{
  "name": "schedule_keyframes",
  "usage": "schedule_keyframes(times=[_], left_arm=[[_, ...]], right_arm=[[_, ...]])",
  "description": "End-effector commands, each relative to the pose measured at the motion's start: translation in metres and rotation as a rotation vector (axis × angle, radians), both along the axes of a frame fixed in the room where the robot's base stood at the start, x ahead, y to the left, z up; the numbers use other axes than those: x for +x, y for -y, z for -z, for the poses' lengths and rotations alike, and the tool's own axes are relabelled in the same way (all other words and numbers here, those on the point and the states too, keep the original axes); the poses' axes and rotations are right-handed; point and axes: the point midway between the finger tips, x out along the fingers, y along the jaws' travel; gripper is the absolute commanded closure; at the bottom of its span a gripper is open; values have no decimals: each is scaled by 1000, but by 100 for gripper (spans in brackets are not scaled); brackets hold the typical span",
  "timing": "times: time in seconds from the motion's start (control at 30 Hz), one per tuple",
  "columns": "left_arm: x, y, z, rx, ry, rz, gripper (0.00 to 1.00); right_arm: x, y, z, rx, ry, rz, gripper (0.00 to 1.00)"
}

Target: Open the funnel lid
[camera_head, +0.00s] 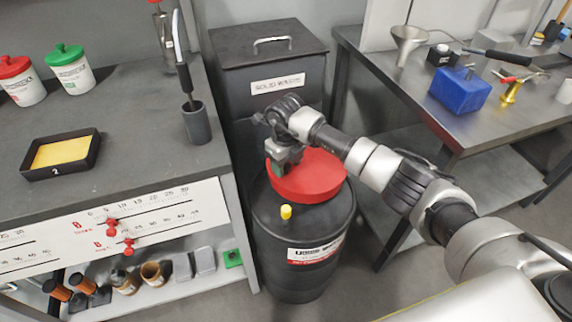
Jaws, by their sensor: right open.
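The funnel lid is the red round cover (311,183) on top of the black drum (300,262). It looks shut and lies flat. My right arm reaches in from the right, and my right gripper (286,168) is over the left back part of the red lid, pointing down. It is open, and the gripper body hides the lid's far left edge. I cannot tell whether the fingers touch the lid. A small yellow cap (286,212) sits on the drum top in front of the lid. My left gripper is not in view.
A dark solid waste bin (272,62) stands behind the drum. A workbench (130,150) with a yellow-filled tray (62,154) and a grey cup (196,124) is at left. A metal table (480,120) with a blue box (459,92) is at right.

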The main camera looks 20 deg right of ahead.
Motion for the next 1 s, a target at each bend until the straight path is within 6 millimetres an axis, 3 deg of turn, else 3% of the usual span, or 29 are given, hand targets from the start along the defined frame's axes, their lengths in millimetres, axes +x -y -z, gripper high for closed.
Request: schedule_keyframes(times=[0.13,0.4,0.73,1.0], left_arm=[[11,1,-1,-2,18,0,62],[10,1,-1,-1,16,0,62],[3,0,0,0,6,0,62],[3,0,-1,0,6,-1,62]], right_arm=[[0,0,8,0,-1,1,49],[0,0,9,0,0,1,50],[0,0,8,0,0,1,100],[0,1,6,9,0,1,100]])
